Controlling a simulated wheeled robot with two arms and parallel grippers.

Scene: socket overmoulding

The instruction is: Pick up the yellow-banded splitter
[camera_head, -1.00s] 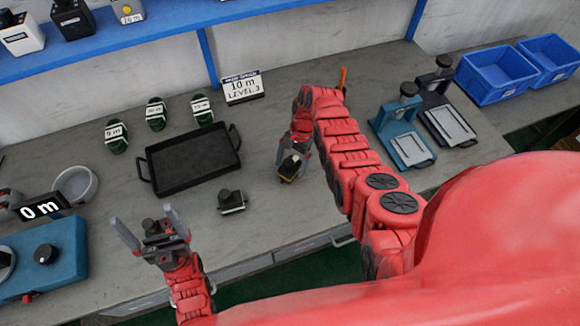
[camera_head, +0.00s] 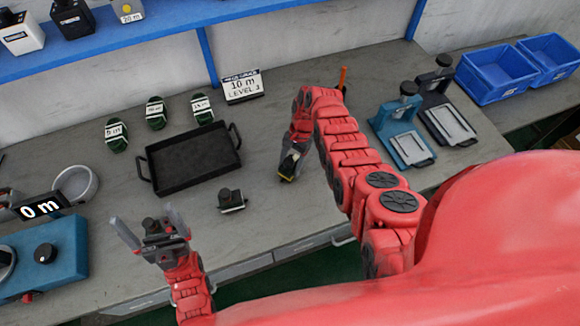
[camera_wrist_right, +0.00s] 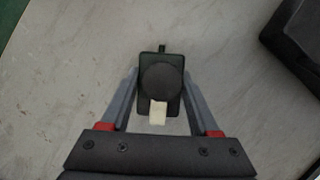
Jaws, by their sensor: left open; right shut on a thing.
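The yellow-banded splitter (camera_head: 286,176) is a small dark block with a yellow edge low down, right of the black tray in the head view. My right gripper (camera_head: 290,165) is shut on it from above. In the right wrist view, the splitter (camera_wrist_right: 160,82) shows a round dark top and a pale label, with one finger of my right gripper (camera_wrist_right: 161,100) along each side. Whether it touches the table is hard to tell. My left gripper (camera_head: 149,225) is open and empty near the table's front edge.
A second dark block (camera_head: 231,200) sits left of the splitter. Blue and black presses (camera_head: 405,135) and blue bins (camera_head: 496,75) are at right.

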